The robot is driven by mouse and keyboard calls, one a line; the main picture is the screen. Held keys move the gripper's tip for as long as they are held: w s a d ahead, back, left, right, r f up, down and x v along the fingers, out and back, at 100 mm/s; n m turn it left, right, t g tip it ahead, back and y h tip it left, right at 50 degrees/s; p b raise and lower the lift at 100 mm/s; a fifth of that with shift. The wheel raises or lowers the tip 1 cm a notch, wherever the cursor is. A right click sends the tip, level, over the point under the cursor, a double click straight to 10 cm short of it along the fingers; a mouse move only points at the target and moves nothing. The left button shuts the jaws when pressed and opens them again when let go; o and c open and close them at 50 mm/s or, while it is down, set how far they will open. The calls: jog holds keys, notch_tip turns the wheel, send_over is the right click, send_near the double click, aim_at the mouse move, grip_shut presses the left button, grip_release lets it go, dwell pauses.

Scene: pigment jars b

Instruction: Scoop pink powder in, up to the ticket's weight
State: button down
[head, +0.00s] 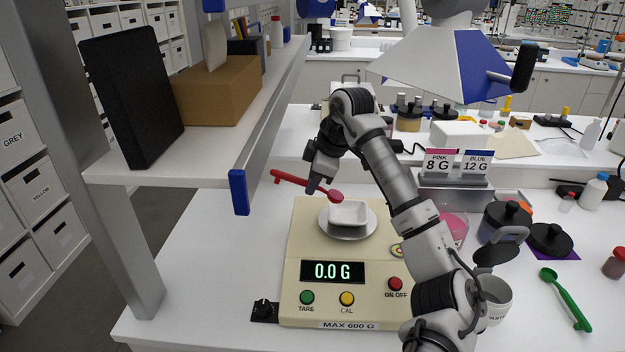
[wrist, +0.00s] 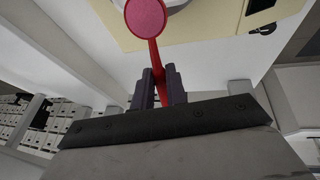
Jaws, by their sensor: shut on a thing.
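My gripper (head: 318,185) is shut on the handle of a red scoop (head: 290,179). In the wrist view the gripper (wrist: 158,75) holds the scoop (wrist: 153,45), whose bowl is filled with pink powder (wrist: 147,18). The bowl is at the left edge of the white weighing dish (head: 348,213), apparently just above it. The dish sits on the round pan of the cream scale (head: 293,245), which reads 0.0 G. The tickets read PINK 8 G (head: 438,162) and BLUE 12 G (head: 477,162). A pink-filled jar (head: 456,228) is partly hidden behind my arm.
A dark jar (head: 503,222), a black lid (head: 550,239), a green scoop (head: 567,300) and a white cup (head: 495,298) stand right of my arm. A shelf (head: 245,125) with a box overhangs the left side.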

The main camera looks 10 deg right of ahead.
aim_at(338, 196)
jog(key=shift+d+f+y+b, duration=0.15)
jog(key=shift+f+y+b, duration=0.25)
jog(key=shift+f, duration=0.45)
jog(key=shift+s+d+r+t+y, duration=0.1)
jog(key=shift+d+r+t+y, duration=0.25)
jog(key=shift+r+y, duration=0.2)
jog(key=shift+s+d+r+t+y+p, duration=0.15)
jog(key=shift+d+r+t+y+p, duration=0.1)
jog(key=shift+d+r+y+p, duration=0.55)
jog(key=shift+a+f+y, duration=0.2)
jog(key=shift+a+y, duration=0.05)
jog(key=shift+y, duration=0.1)
jog(key=shift+m, duration=0.3)
jog(key=shift+s+d+r+t+y+p, duration=0.2)
jog(key=shift+d+r+t+y+p, duration=0.1)
jog(key=shift+d+y, duration=0.35)
jog(key=shift+s+d+r+t+y+p, duration=0.15)
jog(key=shift+d+r+t+y, duration=0.25)
jog(key=shift+y, duration=0.45)
jog(key=shift+s+d+m+y, duration=0.1)
jog(key=shift+d+m+y, duration=0.2)
jog(key=shift+d+y, duration=0.3)
jog(key=shift+y, duration=0.3)
